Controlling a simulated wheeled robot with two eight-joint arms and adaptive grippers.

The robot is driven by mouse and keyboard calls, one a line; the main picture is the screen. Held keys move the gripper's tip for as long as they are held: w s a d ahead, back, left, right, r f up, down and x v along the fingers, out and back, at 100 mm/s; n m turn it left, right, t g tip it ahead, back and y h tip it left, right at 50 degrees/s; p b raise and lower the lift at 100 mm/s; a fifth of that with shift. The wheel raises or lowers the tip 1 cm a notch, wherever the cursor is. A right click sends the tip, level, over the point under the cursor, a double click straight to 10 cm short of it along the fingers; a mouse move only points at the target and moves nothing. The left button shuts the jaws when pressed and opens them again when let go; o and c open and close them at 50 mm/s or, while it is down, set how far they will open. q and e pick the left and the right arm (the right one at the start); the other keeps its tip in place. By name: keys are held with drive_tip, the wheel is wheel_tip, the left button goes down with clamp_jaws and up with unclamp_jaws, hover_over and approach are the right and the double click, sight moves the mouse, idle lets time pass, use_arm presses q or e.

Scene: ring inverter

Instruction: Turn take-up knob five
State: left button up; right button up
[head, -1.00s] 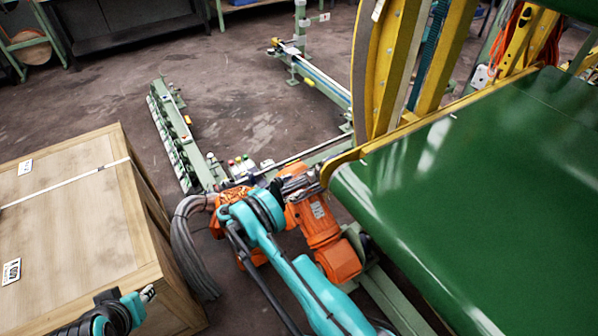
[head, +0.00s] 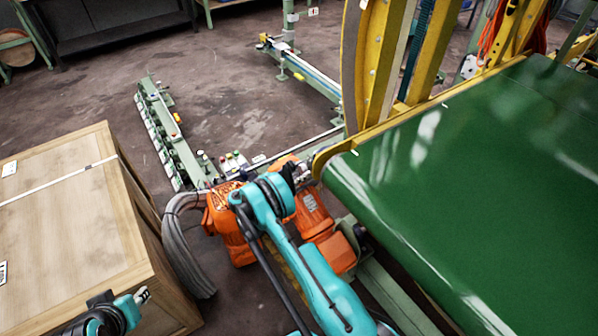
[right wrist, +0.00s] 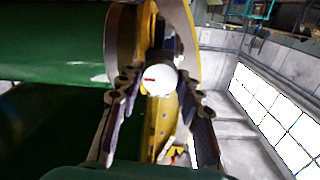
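A white round knob (right wrist: 160,80) with a short red mark on its face shows in the right wrist view, by the end of the green roller. No number is readable on it. My right gripper (right wrist: 159,88) is open, with one finger on each side of the knob. I cannot tell whether either finger touches it. In the head view my right gripper (head: 302,174) is small and partly hidden beside the yellow frame edge, and the knob cannot be made out. My left gripper (head: 142,296) is at the bottom left, near the crate, too small to read.
A large green belt (head: 480,190) fills the right side, with a yellow frame (head: 380,70) behind it. A wooden crate (head: 70,215) stands at the left. A green rail with several fittings (head: 160,125) lies on the floor. Open floor (head: 235,90) lies beyond.

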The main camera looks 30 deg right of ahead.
drive_tip(key=shift+n, duration=0.3)
drive_tip(key=n, duration=0.5)
drive_tip(key=shift+n, duration=0.3)
drive_tip(key=n, duration=1.1)
drive_tip(key=shift+w+n, duration=0.1)
drive_tip(key=shift+n, duration=0.2)
drive_tip(key=n, duration=0.5)
drive_tip(key=shift+f+n, duration=0.1)
drive_tip(key=shift+n, duration=0.2)
drive_tip(key=n, duration=1)
drive_tip(key=shift+n, duration=0.4)
drive_tip(key=n, duration=1.1)
